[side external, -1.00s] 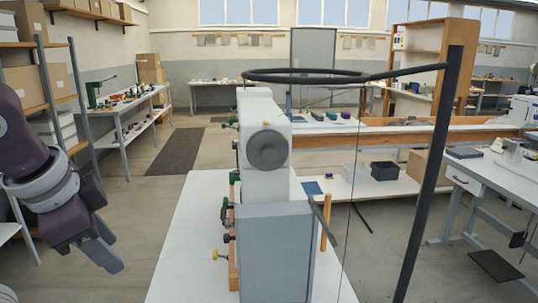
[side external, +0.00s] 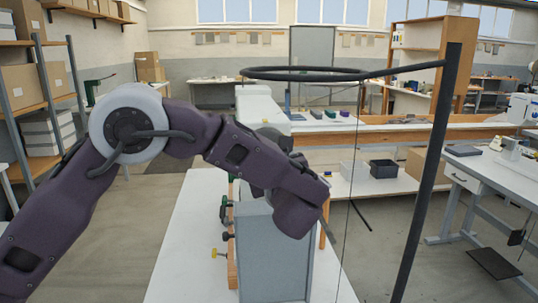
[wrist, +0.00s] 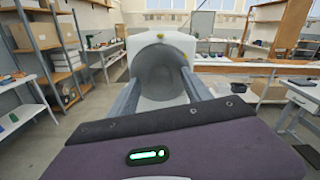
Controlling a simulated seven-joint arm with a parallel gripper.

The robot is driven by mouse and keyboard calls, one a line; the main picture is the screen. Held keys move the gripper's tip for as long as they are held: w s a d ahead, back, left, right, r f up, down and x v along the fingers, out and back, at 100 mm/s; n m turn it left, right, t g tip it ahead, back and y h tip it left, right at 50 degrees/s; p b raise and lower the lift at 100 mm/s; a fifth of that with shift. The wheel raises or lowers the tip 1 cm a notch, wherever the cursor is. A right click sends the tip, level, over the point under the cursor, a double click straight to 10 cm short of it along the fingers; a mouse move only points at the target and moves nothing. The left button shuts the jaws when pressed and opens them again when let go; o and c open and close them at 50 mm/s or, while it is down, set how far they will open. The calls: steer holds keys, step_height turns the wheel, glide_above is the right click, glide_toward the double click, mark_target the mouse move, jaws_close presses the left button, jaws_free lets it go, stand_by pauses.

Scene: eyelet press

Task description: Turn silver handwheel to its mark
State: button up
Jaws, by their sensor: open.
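The silver handwheel (wrist: 160,72) is a round grey disc on the end of the white press head (wrist: 130,48), ahead of me in the wrist view. One small yellow spot shows above its rim and another near its right edge, close to a finger. My gripper (wrist: 161,78) is open, with one grey finger at the lower left of the wheel and one at the lower right. I cannot tell whether the fingers touch it.
The press's grey body (side external: 262,262) stands on a white table (side external: 185,235), with knobs along its left side. A black ring (side external: 300,74) on a dark post (side external: 425,190) stands in front at the right. Shelving (side external: 55,100) stands at the left. Benches lie behind and right.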

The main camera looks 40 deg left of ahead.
steer(key=shift+w+a, duration=0.25)
jaws_close()
steer(key=shift+n, duration=0.3)
steer(key=shift+s+f+n, duration=0.1)
steer(key=shift+n, duration=4.3)
steer(key=shift+h, duration=0.3)
jaws_free()
